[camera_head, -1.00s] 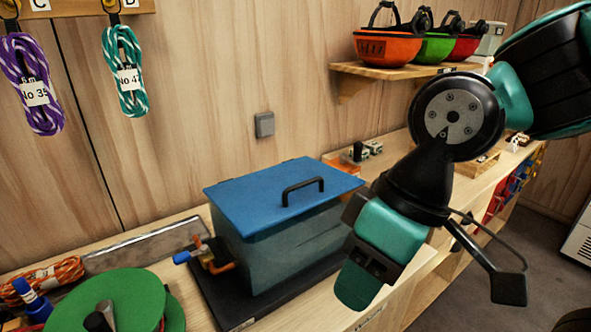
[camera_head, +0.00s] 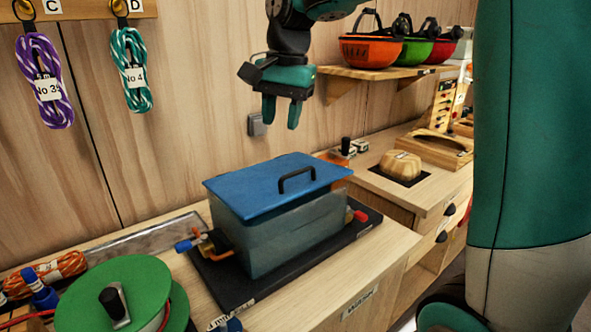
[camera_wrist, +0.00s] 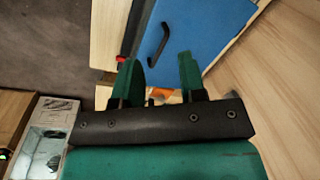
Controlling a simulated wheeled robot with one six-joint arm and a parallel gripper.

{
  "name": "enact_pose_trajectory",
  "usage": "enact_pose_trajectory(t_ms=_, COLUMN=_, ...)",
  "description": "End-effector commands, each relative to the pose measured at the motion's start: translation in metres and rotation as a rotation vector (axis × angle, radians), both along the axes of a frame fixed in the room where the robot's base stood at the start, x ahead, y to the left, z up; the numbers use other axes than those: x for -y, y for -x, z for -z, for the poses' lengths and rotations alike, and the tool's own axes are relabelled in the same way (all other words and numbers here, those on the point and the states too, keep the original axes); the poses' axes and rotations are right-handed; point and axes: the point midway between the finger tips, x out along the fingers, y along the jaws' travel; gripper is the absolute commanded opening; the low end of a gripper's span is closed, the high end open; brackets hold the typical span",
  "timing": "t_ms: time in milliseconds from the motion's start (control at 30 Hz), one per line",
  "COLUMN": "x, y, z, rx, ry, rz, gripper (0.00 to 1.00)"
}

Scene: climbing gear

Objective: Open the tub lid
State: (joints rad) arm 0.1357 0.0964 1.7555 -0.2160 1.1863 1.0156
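The tub (camera_head: 290,233) is a translucent grey-blue box on a black base on the wooden bench. Its blue lid (camera_head: 255,186) lies closed on top, with a black bar handle (camera_head: 297,179) standing up from it. My gripper (camera_head: 281,122) hangs above and behind the tub, fingers pointing down, apart from the lid. Its two green fingers are spread with nothing between them. In the wrist view the gripper (camera_wrist: 161,66) shows open, with the blue lid (camera_wrist: 200,25) and handle (camera_wrist: 158,44) beyond the fingertips.
A shelf (camera_head: 385,75) with several helmets is on the wall to the right. A green reel (camera_head: 113,300) stands at the front left. An orange-handled valve (camera_head: 207,244) juts from the tub's left side. A climbing hold (camera_head: 401,165) sits on the right bench.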

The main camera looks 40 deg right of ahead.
Motion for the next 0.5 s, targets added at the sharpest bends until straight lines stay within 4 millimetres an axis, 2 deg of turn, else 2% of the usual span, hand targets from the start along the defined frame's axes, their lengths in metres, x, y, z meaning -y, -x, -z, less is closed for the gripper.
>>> enact_pose_trajectory(t_ms=33, x=0.026, y=-0.015, z=-0.005, rx=-0.01, ry=0.005, rz=0.16, gripper=0.38)
enact_pose_trajectory(t_ms=100, x=0.051, y=-0.027, z=-0.014, rx=-0.022, ry=0.007, rz=0.343, gripper=0.38)
enact_pose_trajectory(t_ms=200, x=0.075, y=-0.036, z=-0.021, rx=-0.032, ry=0.006, rz=0.514, gripper=0.38)
enact_pose_trajectory(t_ms=367, x=0.085, y=-0.04, z=-0.017, rx=-0.039, ry=0.004, rz=0.6, gripper=0.38)
enact_pose_trajectory(t_ms=500, x=0.084, y=-0.041, z=0.006, rx=-0.042, ry=0.005, rz=0.597, gripper=0.38)
